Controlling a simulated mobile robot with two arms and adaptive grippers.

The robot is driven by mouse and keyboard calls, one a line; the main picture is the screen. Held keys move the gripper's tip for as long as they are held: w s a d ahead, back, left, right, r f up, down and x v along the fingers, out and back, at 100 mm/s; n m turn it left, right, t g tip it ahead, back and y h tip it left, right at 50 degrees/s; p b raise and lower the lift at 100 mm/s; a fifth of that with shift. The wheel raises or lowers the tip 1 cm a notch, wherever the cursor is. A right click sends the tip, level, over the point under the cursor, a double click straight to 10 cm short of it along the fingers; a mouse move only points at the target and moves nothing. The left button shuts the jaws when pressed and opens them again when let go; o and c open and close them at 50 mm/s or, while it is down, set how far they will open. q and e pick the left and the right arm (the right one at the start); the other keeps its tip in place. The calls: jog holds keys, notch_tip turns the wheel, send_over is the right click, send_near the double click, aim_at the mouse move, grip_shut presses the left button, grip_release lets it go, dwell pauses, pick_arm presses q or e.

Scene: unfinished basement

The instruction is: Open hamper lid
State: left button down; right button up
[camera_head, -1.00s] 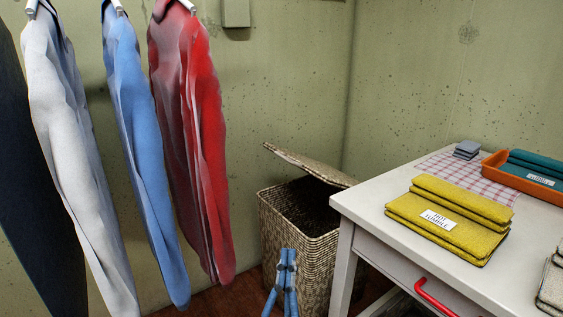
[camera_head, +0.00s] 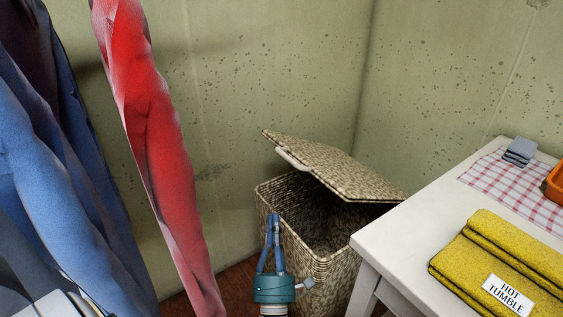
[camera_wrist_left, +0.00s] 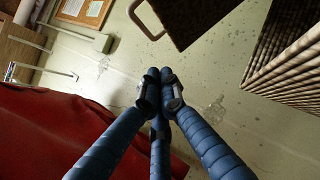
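The wicker hamper (camera_head: 331,275) stands in the corner between the wall and the white table. Its lid (camera_head: 335,165) is tilted up, raised at the left and low at the right, with a dark opening beneath. A pale handle (camera_head: 291,158) is on the raised edge. My left gripper (camera_head: 272,215) is upright in front of the hamper's near left side, below the handle. Its blue fingers are closed together and empty. In the left wrist view the fingertips (camera_wrist_left: 160,78) meet, with the dark lid (camera_wrist_left: 192,18) and handle (camera_wrist_left: 143,22) beyond, apart from them. My right gripper is not visible.
A red shirt (camera_head: 155,150) and blue clothes (camera_head: 55,165) hang at left. The white table (camera_head: 405,232) stands close at the hamper's right, carrying yellow folded towels (camera_head: 500,265) and a checked cloth (camera_head: 513,187). Open wall space lies above the lid.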

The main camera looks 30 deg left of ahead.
pick_arm(q)
jog(key=w+a+r+p, duration=0.1)
jog(key=w+a+r, duration=0.2)
jog(key=w+r, duration=0.5)
jog(key=shift+x, duration=0.75)
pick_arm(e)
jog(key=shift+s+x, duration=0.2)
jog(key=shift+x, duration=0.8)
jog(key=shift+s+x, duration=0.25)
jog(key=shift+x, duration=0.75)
pick_arm(q)
jog(key=shift+d, duration=0.1)
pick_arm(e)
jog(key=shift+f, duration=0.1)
